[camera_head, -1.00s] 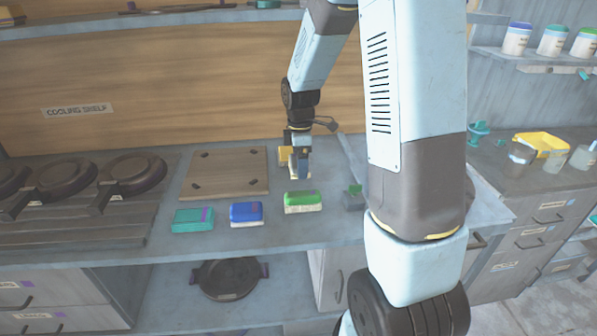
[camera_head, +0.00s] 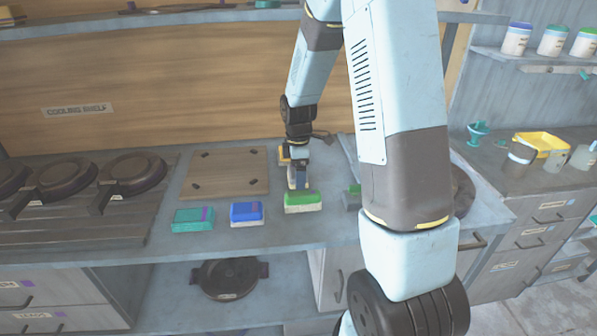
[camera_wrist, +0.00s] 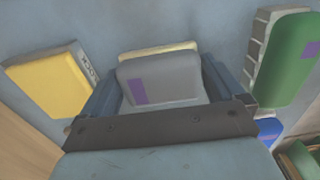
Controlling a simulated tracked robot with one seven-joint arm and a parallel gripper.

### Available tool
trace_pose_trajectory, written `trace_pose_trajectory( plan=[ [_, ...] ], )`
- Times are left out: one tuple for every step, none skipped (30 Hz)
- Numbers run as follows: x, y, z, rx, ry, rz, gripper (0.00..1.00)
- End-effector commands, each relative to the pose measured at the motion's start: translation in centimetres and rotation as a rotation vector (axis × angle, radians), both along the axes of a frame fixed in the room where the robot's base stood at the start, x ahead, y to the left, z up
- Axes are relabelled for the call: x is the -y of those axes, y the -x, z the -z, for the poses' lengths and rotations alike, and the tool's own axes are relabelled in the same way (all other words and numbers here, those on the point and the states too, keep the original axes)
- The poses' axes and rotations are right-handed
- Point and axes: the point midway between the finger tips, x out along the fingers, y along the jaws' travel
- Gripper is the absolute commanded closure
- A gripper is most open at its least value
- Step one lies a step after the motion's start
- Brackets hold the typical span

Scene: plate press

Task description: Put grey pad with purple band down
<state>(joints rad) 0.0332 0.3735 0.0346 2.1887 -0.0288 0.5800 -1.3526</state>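The grey pad with a purple band (camera_wrist: 180,88) sits between the two fingers of my gripper (camera_wrist: 160,80) in the wrist view, with a cream edge showing behind it. The fingers are against its sides, so my gripper is shut on it. In the head view my gripper (camera_head: 298,182) is low over the counter, just behind the green pad (camera_head: 304,200); the grey pad is mostly hidden there. I cannot tell whether the grey pad touches the counter.
A yellow pad (camera_wrist: 50,82) lies left of the gripper in the wrist view; the green pad (camera_wrist: 287,62) is close on the right. A blue pad (camera_head: 246,212) and a teal pad (camera_head: 193,219) lie farther left. A wooden board (camera_head: 228,172) is behind them.

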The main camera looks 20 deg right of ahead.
Motion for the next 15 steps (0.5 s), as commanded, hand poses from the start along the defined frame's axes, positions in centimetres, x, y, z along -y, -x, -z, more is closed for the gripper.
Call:
trace_pose_trajectory(
  plan=[
    [0.0,0.0,0.0,0.000,0.000,0.000,0.00],
    [0.0,0.0,0.0,0.000,0.000,0.000,0.00],
    [0.0,0.0,0.0,0.000,0.000,0.000,0.00],
    [0.0,0.0,0.0,0.000,0.000,0.000,0.00],
    [0.0,0.0,0.0,0.000,0.000,0.000,0.00],
    [0.0,0.0,0.0,0.000,0.000,0.000,0.00],
    [0.0,0.0,-0.1,0.001,0.000,0.000,0.00],
    [0.0,0.0,-0.1,0.001,0.000,0.000,0.00],
    [0.0,0.0,-0.2,0.001,0.000,0.000,0.00],
    [0.0,0.0,-0.4,0.002,-0.001,0.000,0.00],
    [0.0,-0.1,-0.6,0.003,0.000,0.000,0.00],
    [0.0,-0.1,-1.0,0.004,0.000,0.001,0.00],
    [0.1,-0.1,-1.3,0.004,0.000,0.001,0.00],
    [0.1,-0.1,-1.7,0.004,0.000,0.001,0.00],
    [0.1,-0.1,-2.3,0.005,0.000,0.001,0.00]
  ],
)
